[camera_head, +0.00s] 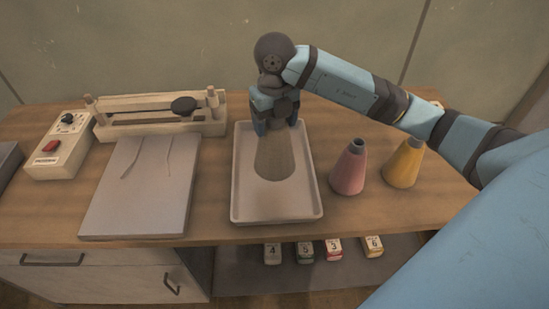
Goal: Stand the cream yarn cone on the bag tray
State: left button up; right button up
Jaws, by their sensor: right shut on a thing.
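My right gripper (276,122) reaches down from above over the back half of the shallow pale bag tray (308,208). It is shut on the narrow top of the cream yarn cone (275,160), which looks dull grey-brown here. The cone is upright, wide end down, over the middle of the tray. I cannot tell whether its base touches the tray floor. The fingers hide the cone's tip. My left gripper is not in view.
A pink cone (348,169) and a yellow cone (403,164) stand right of the tray. A grey board (140,200) lies left, with a wooden device (155,127) behind it and a control box (58,150) farther left. Several numbered items sit on the shelf below.

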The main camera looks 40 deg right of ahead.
notch_tip(320, 180, down, 12)
jog(key=p, duration=0.1)
jog(key=shift+r, duration=0.15)
dwell(0.3)
jog(key=shift+f, duration=0.2)
jog(key=o, duration=1.5)
jog(key=shift+r, duration=0.15)
